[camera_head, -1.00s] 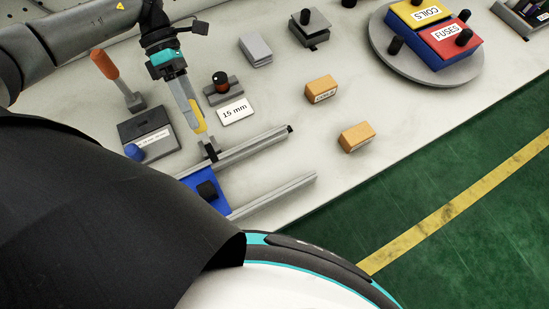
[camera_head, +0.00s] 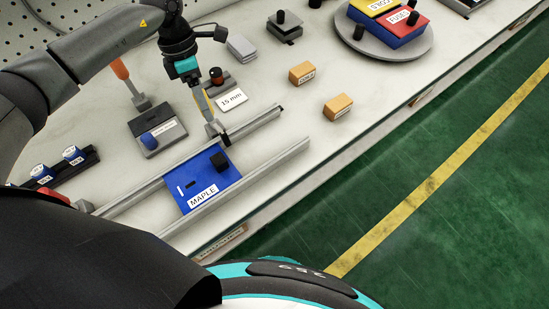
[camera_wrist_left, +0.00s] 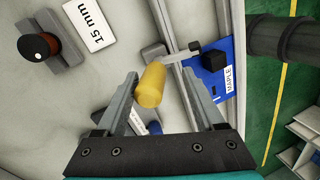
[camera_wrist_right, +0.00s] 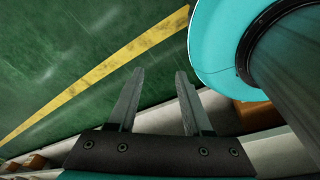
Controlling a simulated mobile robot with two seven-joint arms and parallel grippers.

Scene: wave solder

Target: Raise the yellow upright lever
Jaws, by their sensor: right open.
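The yellow lever (camera_wrist_left: 150,86) stands between the two fingers of my left gripper (camera_wrist_left: 160,76), with gaps beside it in the left wrist view. A grey link (camera_wrist_left: 180,57) runs from the lever's foot towards the rail. In the head view the lever (camera_head: 202,98) is mostly hidden by my left gripper (camera_head: 209,118), which points down at the rear rail's side. My left gripper is open around the lever. My right gripper (camera_wrist_right: 160,76) is open and empty, over the floor and the bench edge.
A blue MAPLE plate (camera_head: 205,175) with a black knob lies between two grey rails (camera_head: 262,172). A 15 mm card (camera_head: 232,100), a red-and-black knob (camera_head: 217,77) and a grey box with a blue knob (camera_head: 160,135) are close by. Two orange blocks (camera_head: 338,107) stand to the right.

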